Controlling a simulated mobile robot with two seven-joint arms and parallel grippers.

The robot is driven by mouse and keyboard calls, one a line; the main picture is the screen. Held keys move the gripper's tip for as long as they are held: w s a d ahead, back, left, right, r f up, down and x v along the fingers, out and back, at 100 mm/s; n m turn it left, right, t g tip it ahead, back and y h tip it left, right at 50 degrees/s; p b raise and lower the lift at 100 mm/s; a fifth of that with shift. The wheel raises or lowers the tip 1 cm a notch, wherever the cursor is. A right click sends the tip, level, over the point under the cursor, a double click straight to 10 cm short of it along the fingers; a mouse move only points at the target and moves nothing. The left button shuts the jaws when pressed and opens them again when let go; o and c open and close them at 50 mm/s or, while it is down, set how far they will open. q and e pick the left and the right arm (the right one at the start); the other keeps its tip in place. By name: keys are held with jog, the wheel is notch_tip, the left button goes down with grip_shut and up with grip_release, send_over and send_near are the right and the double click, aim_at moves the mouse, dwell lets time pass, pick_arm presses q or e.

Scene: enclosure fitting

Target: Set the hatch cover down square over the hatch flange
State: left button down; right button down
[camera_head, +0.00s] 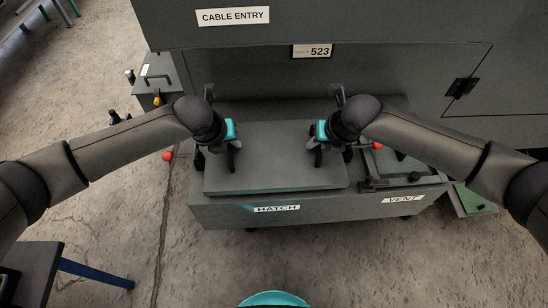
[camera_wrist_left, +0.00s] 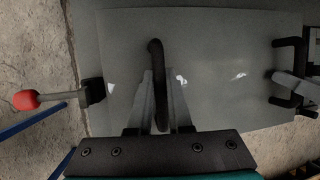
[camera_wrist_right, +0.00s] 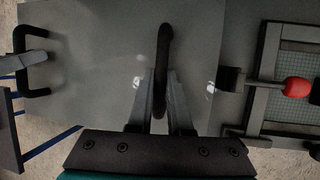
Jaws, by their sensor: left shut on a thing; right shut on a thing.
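The hatch cover (camera_head: 275,165) is a flat grey plate with two black bar handles, lying over the left part of the grey box, above the HATCH label (camera_head: 277,208). My left gripper (camera_head: 231,157) is shut on the left handle (camera_wrist_left: 155,60). My right gripper (camera_head: 318,152) is shut on the right handle (camera_wrist_right: 165,50). The cover looks roughly level and in line with the box front. The hatch flange is hidden beneath the cover. I cannot tell whether the cover touches it or hangs slightly above.
A red-knobbed clamp (camera_wrist_left: 26,100) sticks out left of the cover. Another red knob (camera_wrist_right: 297,87) stands close to its right edge, by the mesh-covered vent frame (camera_wrist_right: 262,72). The cabinet (camera_head: 400,65) rises behind. A dark table (camera_head: 30,265) stands at lower left.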

pick_arm(q)
jog(key=c, duration=1.3)
grip_release()
jog(key=shift+f, duration=0.2)
pick_arm(e)
jog(key=c, duration=1.3)
grip_release()
jog(key=shift+f, duration=0.15)
pick_arm(q)
jog(key=o, duration=0.5)
jog(key=shift+r, duration=0.1)
jog(key=shift+c, duration=0.2)
pick_arm(e)
jog(key=o, duration=0.5)
jog(key=shift+c, duration=0.2)
pick_arm(q)
jog(key=v, duration=1.2)
pick_arm(e)
jog(key=v, duration=1.2)
